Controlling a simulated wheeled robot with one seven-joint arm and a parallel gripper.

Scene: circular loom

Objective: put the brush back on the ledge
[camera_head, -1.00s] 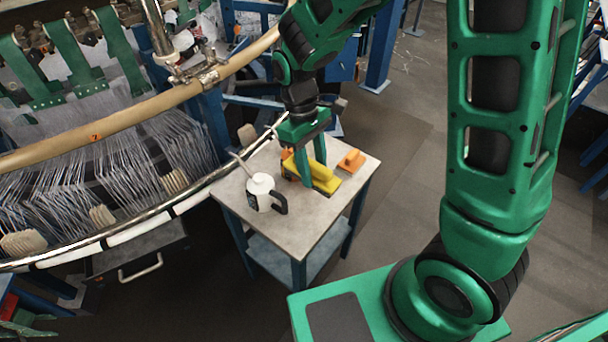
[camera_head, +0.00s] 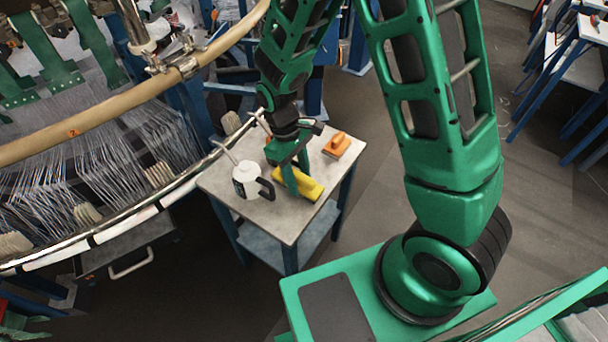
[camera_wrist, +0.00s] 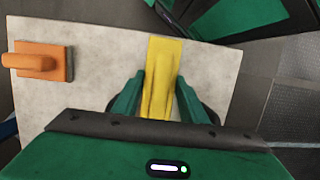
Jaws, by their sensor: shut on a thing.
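The brush looks like a long yellow piece (camera_head: 311,190) at the right front of a small grey-topped table (camera_head: 282,228); no bristles show. My gripper (camera_head: 297,176) points down over it, with one finger on each side. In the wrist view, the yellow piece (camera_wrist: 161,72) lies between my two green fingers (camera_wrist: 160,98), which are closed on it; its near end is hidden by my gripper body. I cannot tell whether it touches the tabletop or hangs just above. I cannot make out which surface is the ledge.
A white jug (camera_head: 248,178) with a dark handle and a spout stands just left of my gripper. An orange-handled block (camera_head: 338,145) lies at the table's right back corner. The loom's curved rail (camera_head: 130,222) runs close along the table's left side.

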